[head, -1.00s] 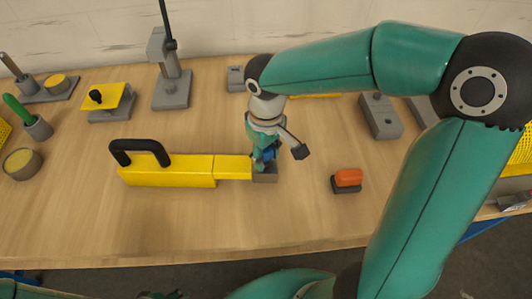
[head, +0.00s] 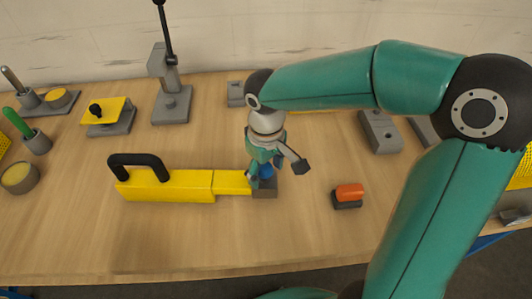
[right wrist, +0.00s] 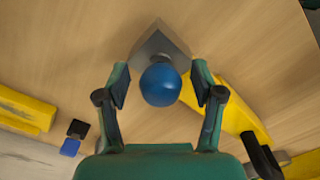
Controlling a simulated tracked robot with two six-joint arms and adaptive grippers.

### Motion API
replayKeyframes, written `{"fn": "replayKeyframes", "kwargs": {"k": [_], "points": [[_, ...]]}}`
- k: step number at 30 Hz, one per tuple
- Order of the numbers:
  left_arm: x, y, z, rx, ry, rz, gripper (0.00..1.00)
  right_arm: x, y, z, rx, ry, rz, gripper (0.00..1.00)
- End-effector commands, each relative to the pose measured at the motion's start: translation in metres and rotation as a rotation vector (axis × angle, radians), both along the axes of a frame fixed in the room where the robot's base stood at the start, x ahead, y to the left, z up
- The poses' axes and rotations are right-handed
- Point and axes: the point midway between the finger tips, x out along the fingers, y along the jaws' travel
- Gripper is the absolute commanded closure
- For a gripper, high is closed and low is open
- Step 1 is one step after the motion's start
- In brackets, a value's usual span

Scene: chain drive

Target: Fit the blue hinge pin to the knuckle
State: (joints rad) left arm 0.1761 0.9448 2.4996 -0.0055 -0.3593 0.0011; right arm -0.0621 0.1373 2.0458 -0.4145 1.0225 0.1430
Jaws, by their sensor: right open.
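The blue hinge pin shows its round blue head in the head view (head: 266,171) and in the right wrist view (right wrist: 160,84). It is at the grey knuckle block (head: 265,191), at the right end of the yellow bar; the block also shows in the right wrist view (right wrist: 153,43). My right gripper (head: 262,174) is above the block. In the right wrist view its fingers (right wrist: 161,85) are open, one on each side of the blue head, with gaps visible. The pin's shank is hidden under the head. My left gripper is not in view.
The yellow bar (head: 170,190) has a black handle (head: 137,160). An orange-topped block (head: 349,193) lies to the right of the knuckle. A grey stand (head: 172,100), a yellow-topped fixture (head: 107,110) and a green-handled tool (head: 17,122) are at the back left. The table front is clear.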

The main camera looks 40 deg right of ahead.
Motion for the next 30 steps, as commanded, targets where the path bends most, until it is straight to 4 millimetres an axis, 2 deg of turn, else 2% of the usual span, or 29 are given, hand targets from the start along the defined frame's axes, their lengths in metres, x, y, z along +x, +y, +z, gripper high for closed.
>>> {"fn": "replayKeyframes", "kwargs": {"k": [12,16,21,30], "points": [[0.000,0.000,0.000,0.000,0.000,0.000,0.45,0.001,0.001,0.077,0.002,-0.006,0.001,0.33],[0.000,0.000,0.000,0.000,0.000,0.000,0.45,0.001,0.000,0.096,0.001,-0.003,0.000,0.33],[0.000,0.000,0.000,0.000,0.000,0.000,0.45,0.001,0.000,0.109,0.001,-0.001,0.001,0.33],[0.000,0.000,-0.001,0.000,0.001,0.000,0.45,0.000,0.000,0.111,0.001,0.000,0.001,0.33]]}}
